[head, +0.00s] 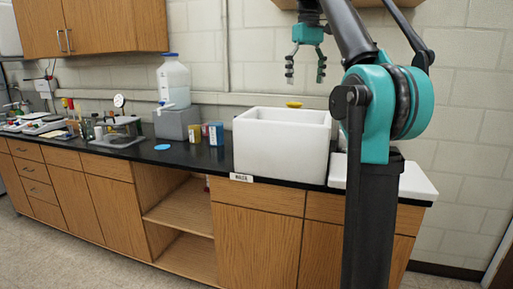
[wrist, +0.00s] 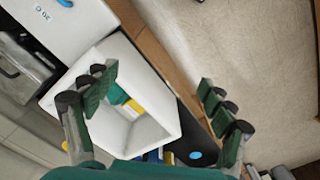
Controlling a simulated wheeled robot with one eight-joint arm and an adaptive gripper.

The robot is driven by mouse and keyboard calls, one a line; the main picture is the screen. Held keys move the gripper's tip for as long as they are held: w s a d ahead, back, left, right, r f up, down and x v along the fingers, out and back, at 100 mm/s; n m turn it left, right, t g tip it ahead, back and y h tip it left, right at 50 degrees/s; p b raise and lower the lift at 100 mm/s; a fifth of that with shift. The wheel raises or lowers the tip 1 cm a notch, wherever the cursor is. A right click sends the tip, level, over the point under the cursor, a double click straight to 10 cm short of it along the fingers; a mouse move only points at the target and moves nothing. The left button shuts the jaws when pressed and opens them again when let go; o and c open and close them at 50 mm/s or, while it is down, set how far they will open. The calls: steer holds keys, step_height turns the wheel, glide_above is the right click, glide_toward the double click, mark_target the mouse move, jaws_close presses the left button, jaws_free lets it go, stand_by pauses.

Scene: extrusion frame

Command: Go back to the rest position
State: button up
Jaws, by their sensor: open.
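My gripper (head: 306,72) hangs above the white bin in the head view, its two fingers pointing down and spread apart. In the wrist view my gripper (wrist: 157,92) is open, with nothing between its fingers. The white bin (head: 275,150) stands on the black counter, below my gripper and clear of it. The wrist view looks down into the bin (wrist: 160,65), where a yellow and teal item (wrist: 132,104) shows, partly hidden by a finger.
The black counter (head: 165,158) runs left with a large jug (head: 173,80), small bottles (head: 216,133) and lab devices (head: 118,130) on it. Upper cabinets (head: 110,25) hang on the wall. A white slab (head: 415,182) lies at the counter's right end. Floor in front is clear.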

step_height(320, 180, down, 29)
steer(key=d+m+t, duration=0.2)
steer(key=s+d+f+m+t, duration=0.1)
steer(key=s+f, duration=1)
steer(key=f, duration=0.2)
steer(key=s+d+f+m+t, duration=0.1)
steer(key=s+f, duration=0.9)
steer(key=f, duration=0.3)
steer(key=shift+s+f+m, duration=0.2)
steer(key=shift+s+m, duration=0.1)
steer(key=shift+s, duration=0.05)
